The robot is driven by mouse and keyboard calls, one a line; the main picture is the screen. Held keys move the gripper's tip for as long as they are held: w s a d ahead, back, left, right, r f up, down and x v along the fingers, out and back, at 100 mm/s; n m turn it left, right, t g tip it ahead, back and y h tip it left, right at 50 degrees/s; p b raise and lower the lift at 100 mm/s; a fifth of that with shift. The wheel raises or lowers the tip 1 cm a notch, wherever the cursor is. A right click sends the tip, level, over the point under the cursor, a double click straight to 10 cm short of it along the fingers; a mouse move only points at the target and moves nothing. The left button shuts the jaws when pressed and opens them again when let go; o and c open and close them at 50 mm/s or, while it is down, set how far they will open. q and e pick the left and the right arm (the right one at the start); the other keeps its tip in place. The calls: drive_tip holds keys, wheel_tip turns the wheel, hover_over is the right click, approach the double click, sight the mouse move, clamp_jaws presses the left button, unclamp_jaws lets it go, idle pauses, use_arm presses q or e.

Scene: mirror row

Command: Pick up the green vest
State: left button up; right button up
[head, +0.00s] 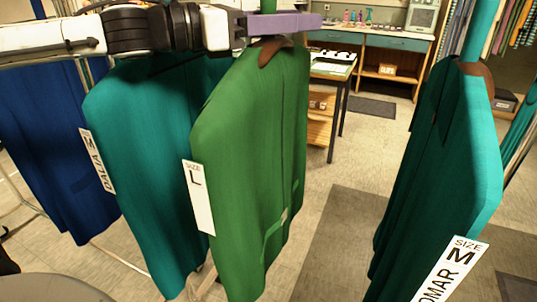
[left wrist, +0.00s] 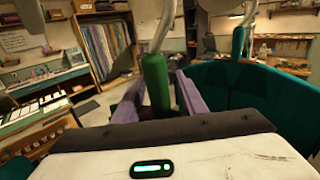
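The green vest (head: 252,165) hangs in the middle of the head view, with a white tag reading "SIZE L" on its left edge and a brown hanger at its collar. The purple fingers of my left gripper (head: 285,22) are level with the green sleeve above its hanger. In the left wrist view this green sleeve (left wrist: 157,85) stands upright between the two fingers of my left gripper (left wrist: 165,90). The fingers look open around it, with a gap on the right side. My right gripper is not in view.
A teal vest (head: 150,165) hangs close on the left, with a blue one (head: 60,150) beyond it. Another teal vest (head: 435,170), tagged M, hangs at the right. Open floor with a grey mat (head: 335,235) lies between. A workbench (head: 370,42) stands behind.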

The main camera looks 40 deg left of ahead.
use_arm(q)
clamp_jaws()
drive_tip(key=shift+r, duration=0.15)
